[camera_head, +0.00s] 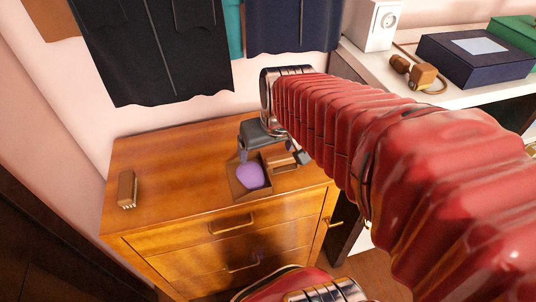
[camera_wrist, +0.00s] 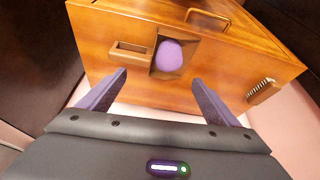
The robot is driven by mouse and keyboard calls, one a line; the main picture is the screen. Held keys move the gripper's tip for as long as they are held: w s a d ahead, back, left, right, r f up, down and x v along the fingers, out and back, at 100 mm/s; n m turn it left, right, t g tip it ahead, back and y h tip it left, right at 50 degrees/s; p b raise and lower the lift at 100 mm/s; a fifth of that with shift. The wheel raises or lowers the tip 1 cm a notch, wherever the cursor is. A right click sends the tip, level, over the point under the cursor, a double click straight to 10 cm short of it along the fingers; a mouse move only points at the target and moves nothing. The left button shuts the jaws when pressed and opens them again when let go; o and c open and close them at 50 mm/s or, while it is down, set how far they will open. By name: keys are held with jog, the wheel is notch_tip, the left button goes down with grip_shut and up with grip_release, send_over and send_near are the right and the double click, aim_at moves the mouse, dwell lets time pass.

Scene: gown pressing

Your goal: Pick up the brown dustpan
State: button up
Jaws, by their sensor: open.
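The brown dustpan (camera_head: 239,186) lies on top of the wooden dresser, with a purple ball (camera_head: 250,175) in its pan. Its short handle (camera_head: 284,161) points right in the head view, partly beside my gripper. In the wrist view the dustpan (camera_wrist: 158,72) is ahead of the fingers, its handle (camera_wrist: 129,54) to the left of the pan and the ball (camera_wrist: 169,55) inside. My gripper (camera_wrist: 160,78) is open and empty, its two purple fingers apart. In the head view my gripper (camera_head: 270,152) hangs over the dustpan; its exact height above it is hard to tell.
A brown brush (camera_head: 127,188) lies at the left of the dresser top (camera_head: 165,165); it also shows in the wrist view (camera_wrist: 263,91). Dark garments (camera_head: 150,50) hang behind. A white shelf at right holds a navy box (camera_head: 475,60) and a wooden-handled item (camera_head: 422,76).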

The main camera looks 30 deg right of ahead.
aim_at(286, 158)
jog(key=o, duration=0.4)
jog(key=shift+m, duration=0.5)
jog(key=d, duration=0.2)
jog(key=d+f, duration=0.1)
jog(key=d, duration=0.1)
jog(key=w+d+f, duration=0.1)
jog(key=d, duration=0.1)
jog(key=shift+d+f, duration=0.15)
jog(key=shift+d, duration=0.1)
jog(key=shift+c, duration=0.2)
jog(key=shift+s+d+f, duration=0.15)
jog(key=shift+s+d, duration=0.05)
jog(key=shift+d, duration=0.25)
jog(key=x, duration=0.8)
jog(key=shift+s+d, duration=0.1)
jog(key=shift+s, duration=0.05)
jog(key=shift+f, duration=0.35)
jog(key=shift+d+x, duration=0.15)
jog(key=shift+x, duration=1.2)
jog(key=shift+d+x, duration=0.15)
jog(key=shift+x, duration=1.2)
jog(key=shift+r, duration=0.1)
